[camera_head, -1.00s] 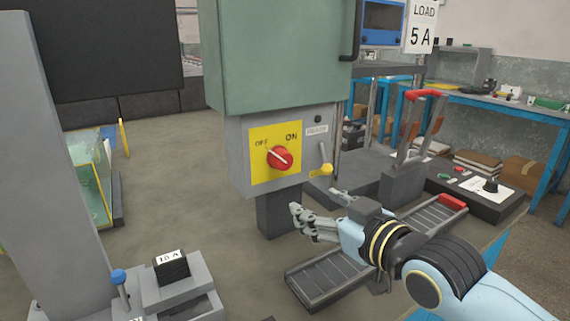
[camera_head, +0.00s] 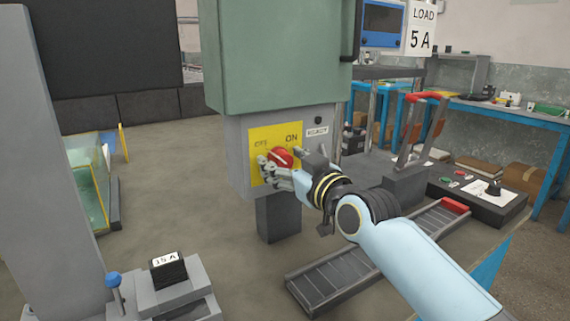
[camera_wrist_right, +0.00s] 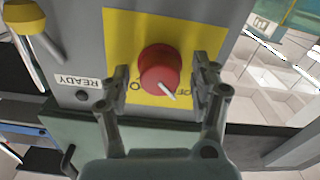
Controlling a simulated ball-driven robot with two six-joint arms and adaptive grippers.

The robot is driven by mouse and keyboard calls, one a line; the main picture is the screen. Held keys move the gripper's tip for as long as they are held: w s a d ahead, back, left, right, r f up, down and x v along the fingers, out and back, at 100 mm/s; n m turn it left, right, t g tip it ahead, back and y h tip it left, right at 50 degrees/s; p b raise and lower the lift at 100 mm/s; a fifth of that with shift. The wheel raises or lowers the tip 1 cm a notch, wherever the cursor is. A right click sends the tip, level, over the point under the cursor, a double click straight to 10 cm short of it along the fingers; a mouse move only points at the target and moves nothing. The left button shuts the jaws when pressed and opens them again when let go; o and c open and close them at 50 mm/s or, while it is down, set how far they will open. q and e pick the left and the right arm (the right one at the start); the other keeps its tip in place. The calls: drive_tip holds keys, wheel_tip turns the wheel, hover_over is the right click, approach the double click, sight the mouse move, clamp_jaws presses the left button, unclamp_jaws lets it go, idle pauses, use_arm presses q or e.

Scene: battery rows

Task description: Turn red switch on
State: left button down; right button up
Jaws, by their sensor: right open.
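The red switch (camera_head: 281,157) is a round knob on a yellow plate (camera_head: 262,139) marked OFF at left and ON at right, on the grey box under the green cabinet. My right gripper (camera_head: 280,166) is in front of it and partly hides it. In the right wrist view, turned over, the red switch (camera_wrist_right: 158,68) lies between the two open fingers of the right gripper (camera_wrist_right: 163,72), with a gap visible at the right finger. Its white pointer (camera_wrist_right: 166,92) is toward the OFF side. My left gripper is not in view.
A yellow-knobbed lever (camera_wrist_right: 25,17) and a READY label (camera_wrist_right: 80,81) sit beside the yellow plate. The green cabinet (camera_head: 275,55) overhangs the switch box. A slatted conveyor (camera_head: 345,275) lies below my right arm. A block marked 15 A (camera_head: 168,270) stands at lower left.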

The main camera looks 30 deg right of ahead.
drive_tip(key=c, duration=1.2)
